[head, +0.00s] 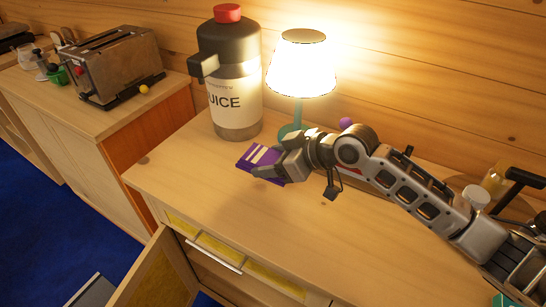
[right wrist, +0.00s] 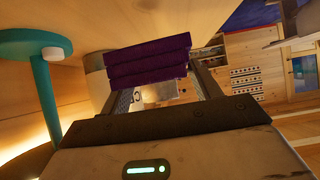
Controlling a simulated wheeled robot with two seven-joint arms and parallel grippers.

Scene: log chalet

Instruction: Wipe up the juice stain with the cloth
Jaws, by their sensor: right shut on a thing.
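A folded purple cloth (head: 258,161) with pale stripes is in my right gripper (head: 272,168), over the wooden counter (head: 225,185). The cloth (right wrist: 150,60) also spans between the fingers in the right wrist view. My right gripper is shut on it. I cannot tell whether the cloth touches the counter. No juice stain shows on the visible counter top; the cloth, gripper and arm hide part of it. A large juice dispenser (head: 232,90) with a red cap stands just behind and left of the cloth. My left gripper is not in view.
A lit lamp (head: 301,75) with a teal base stands behind my right gripper, near a purple ball (head: 346,123). A toaster (head: 108,65) and a small yellow ball (head: 144,89) are on the left cabinet. A cabinet door (head: 160,275) hangs open below. The counter's front middle is clear.

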